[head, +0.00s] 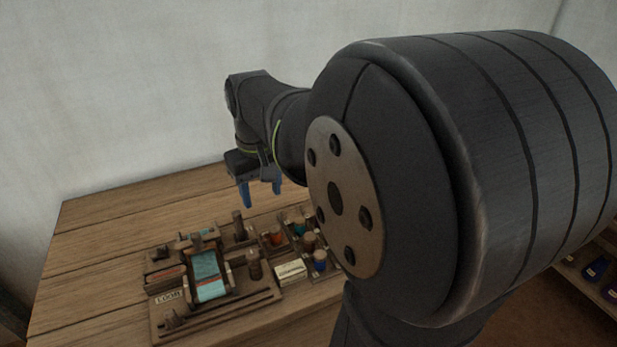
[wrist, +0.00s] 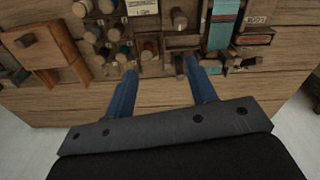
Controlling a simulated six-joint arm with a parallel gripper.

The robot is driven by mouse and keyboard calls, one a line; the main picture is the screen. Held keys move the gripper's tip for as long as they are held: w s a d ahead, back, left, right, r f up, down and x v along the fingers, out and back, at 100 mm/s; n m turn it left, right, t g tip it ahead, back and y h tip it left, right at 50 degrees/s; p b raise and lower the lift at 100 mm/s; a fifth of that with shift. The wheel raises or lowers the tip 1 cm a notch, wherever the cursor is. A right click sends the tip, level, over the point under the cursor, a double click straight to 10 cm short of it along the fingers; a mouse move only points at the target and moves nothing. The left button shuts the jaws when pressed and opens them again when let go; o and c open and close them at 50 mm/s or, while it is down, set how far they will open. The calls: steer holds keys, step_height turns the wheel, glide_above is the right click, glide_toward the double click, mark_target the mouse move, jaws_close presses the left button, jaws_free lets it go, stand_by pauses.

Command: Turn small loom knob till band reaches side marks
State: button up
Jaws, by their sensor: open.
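The small wooden loom (head: 186,285) stands at the lower left in the head view, with a teal band (head: 207,270) over its middle. The band also shows at the top of the wrist view (wrist: 223,25). Several brown pegs or knobs stand around it, such as a dark one (head: 238,226) behind and a round-topped one (head: 254,266) at its right; I cannot tell which is the small loom knob. The side marks are too small to make out. My gripper (head: 261,193) is open and empty, its blue fingers pointing down above the table, apart from the loom.
A rack of coloured spools (head: 300,235) stands right of the loom, partly hidden by my arm. A small labelled box (head: 290,271) sits between them. The wooden table (head: 120,225) is bare at the back left. A brown wooden block piece (wrist: 40,50) shows at the wrist view's left.

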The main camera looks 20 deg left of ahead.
mark_target(252, 254)
steer(key=s+a+n, duration=0.1)
steer(key=s+a, duration=0.2)
step_height(252, 254, down, 17)
steer(key=shift+f, duration=0.15)
stand_by(0.3)
steer(key=c, duration=1)
steer(key=shift+o, duration=0.2)
